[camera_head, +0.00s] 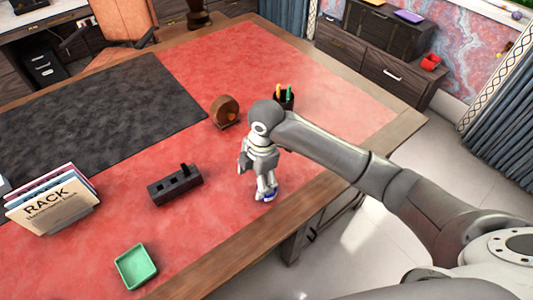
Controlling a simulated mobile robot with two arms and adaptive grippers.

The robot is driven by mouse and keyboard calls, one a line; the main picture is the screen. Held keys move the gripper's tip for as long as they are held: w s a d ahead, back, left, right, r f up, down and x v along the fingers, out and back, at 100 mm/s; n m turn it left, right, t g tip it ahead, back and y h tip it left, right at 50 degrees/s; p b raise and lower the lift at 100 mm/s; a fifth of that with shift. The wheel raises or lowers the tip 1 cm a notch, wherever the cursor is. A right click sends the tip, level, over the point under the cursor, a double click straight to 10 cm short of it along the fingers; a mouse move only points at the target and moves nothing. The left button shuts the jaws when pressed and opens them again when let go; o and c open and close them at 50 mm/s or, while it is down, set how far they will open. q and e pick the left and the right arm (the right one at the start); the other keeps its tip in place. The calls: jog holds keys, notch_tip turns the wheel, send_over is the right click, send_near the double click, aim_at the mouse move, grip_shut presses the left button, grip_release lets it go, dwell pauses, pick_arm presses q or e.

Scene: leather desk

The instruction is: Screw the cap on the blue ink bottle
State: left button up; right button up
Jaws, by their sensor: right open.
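The blue ink bottle (271,197) shows as a small blue patch near the desk's front right edge, mostly hidden behind my right gripper. My right gripper (265,189) points down at the bottle, with its fingers open around or just above it; I cannot tell which. I cannot make out the cap; the gripper may hide it. A dark block with several slots (175,187) sits to the left on the red desk top, with a small black piece standing up at its back. My left gripper is not in view.
A green square tray (136,266) lies at the front left. A book rack (52,203) stands at the far left. A round brown object (225,111) and a pen holder (284,100) stand behind my arm. Red desk top (215,225) is clear around the gripper.

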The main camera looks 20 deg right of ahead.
aim_at(266, 180)
jog(key=w+d+r+n+h, duration=0.1)
jog(key=w+d+r+n, duration=0.15)
jog(key=d+r, duration=0.2)
jog(key=shift+g, duration=0.3)
jog(key=f, duration=0.3)
jog(key=f+p, duration=0.1)
jog(key=f, duration=0.6)
jog(key=shift+w+a+f+p, duration=0.2)
jog(key=shift+a+f+p, duration=0.15)
jog(key=shift+p, duration=0.05)
jog(key=shift+c, duration=0.2)
jog(key=c, duration=1.1)
jog(key=shift+o, duration=0.2)
jog(key=shift+f, duration=0.1)
